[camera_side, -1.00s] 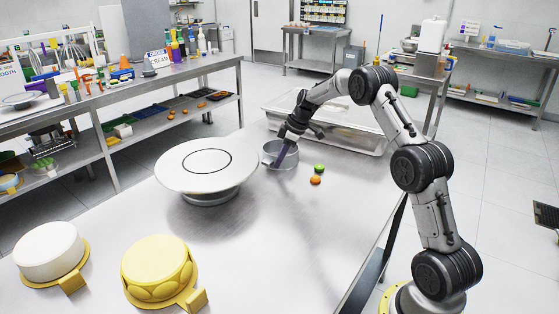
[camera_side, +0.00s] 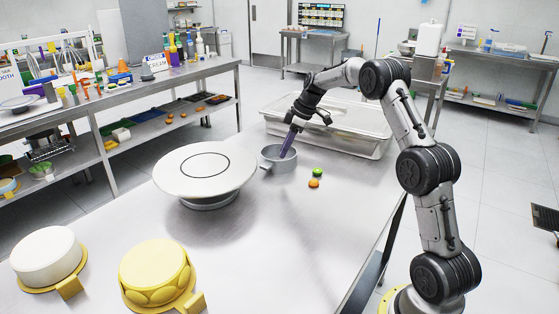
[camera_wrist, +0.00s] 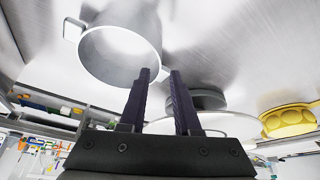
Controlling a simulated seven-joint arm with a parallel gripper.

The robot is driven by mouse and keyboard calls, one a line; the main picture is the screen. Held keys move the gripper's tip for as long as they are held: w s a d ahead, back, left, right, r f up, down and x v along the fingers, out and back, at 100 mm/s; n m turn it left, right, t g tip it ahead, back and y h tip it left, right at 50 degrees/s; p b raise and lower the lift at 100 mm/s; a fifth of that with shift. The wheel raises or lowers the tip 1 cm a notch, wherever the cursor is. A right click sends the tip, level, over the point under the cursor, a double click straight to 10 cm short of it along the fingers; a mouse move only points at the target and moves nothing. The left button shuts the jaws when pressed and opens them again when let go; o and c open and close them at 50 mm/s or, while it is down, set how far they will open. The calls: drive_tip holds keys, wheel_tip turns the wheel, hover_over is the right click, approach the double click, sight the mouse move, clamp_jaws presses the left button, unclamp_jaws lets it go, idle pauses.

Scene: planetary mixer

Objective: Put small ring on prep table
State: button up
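The small ring (camera_side: 280,165) is a silver metal ring with a small tab handle. It stands on the steel table (camera_side: 255,255), just right of the white turntable. My gripper (camera_side: 284,155) points down at the ring, its dark purple fingers overlapping the ring's opening in the side view. In the wrist view the ring (camera_wrist: 105,72) lies ahead, its tab at the left. My gripper's fingertips (camera_wrist: 160,72) are apart there, near the ring's right rim, with nothing seen gripped between them. Whether a finger touches the ring cannot be told.
The white turntable (camera_side: 202,180) stands close left of the ring. Green and orange macarons (camera_side: 316,178) lie to its right. A white cake mould (camera_side: 45,256) and a yellow one (camera_side: 155,272) sit at the front left. The table's front middle is clear.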

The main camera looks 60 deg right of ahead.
drive_tip(key=v, duration=0.5)
drive_tip(key=s+a+r+m, duration=0.1)
drive_tip(key=s+a+r, duration=0.25)
drive_tip(key=a, duration=0.25)
drive_tip(key=s+a+r+m+h, duration=0.1)
drive_tip(key=s+a+r, duration=0.2)
drive_tip(key=s+a, duration=0.25)
drive_tip(key=s+a+r+m, duration=0.1)
drive_tip(key=s+a+r, duration=0.2)
drive_tip(key=a, duration=0.3)
drive_tip(key=s+a+f+m+t, duration=0.1)
drive_tip(key=s+a, duration=0.3)
drive_tip(key=s, duration=0.6)
drive_tip(key=s+a+f+m+h, duration=0.1)
drive_tip(key=s+a+f, duration=0.3)
drive_tip(key=s, duration=0.6)
drive_tip(key=shift+s+a+m+t, duration=0.4)
drive_tip(key=shift+a+m, duration=0.1)
drive_tip(key=shift+a, duration=0.2)
